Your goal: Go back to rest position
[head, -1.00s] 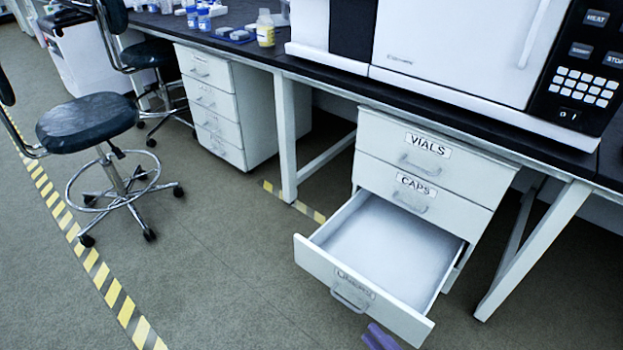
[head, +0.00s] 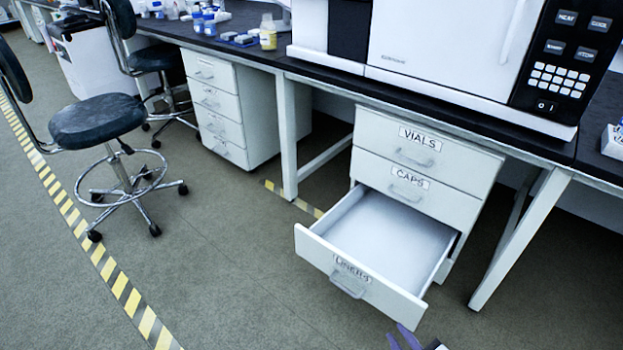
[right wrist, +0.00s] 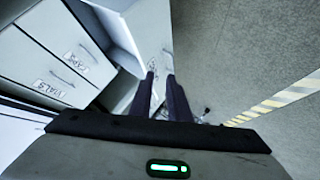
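My right gripper (head: 402,340) shows only in part at the bottom edge of the head view, just in front of and below the pulled-out bottom drawer (head: 362,283). In the right wrist view its two dark fingers (right wrist: 160,76) stand apart with nothing between them, so it is open and empty. The drawer front shows near them, with the grip apart from its handle (head: 347,286). The drawer is open and looks empty inside. My left gripper is not in view.
Closed drawers marked VIALS (head: 425,140) and CAPS (head: 415,190) sit above the open one, under a dark bench top (head: 330,88) carrying a white instrument (head: 440,45). A stool (head: 98,122) stands at left. The floor (head: 230,260) between is clear.

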